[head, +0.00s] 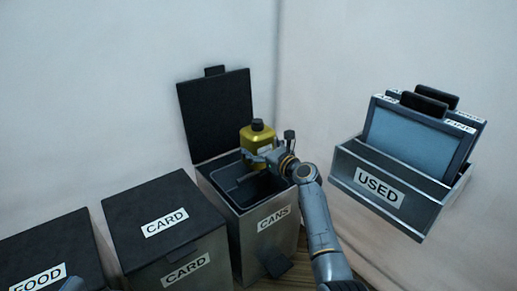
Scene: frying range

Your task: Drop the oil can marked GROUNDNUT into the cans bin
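A yellow oil can (257,137) with a dark cap is held upright above the cans bin (263,232); no wording on it can be read from here. The bin is marked CANS, and its black lid (216,112) stands open against the wall. My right gripper (257,155) is shut on the lower part of the can, over the bin's open mouth. The gripper and arm hide part of the opening. My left gripper is not in view; only a small piece that looks like my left arm shows at the bottom left edge.
A closed bin marked CARD (165,222) stands left of the cans bin, with a closed FOOD bin (50,255) further left. A metal wall holder marked USED (378,188) with framed panels is at the right. A dark pedal (276,263) juts from the cans bin.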

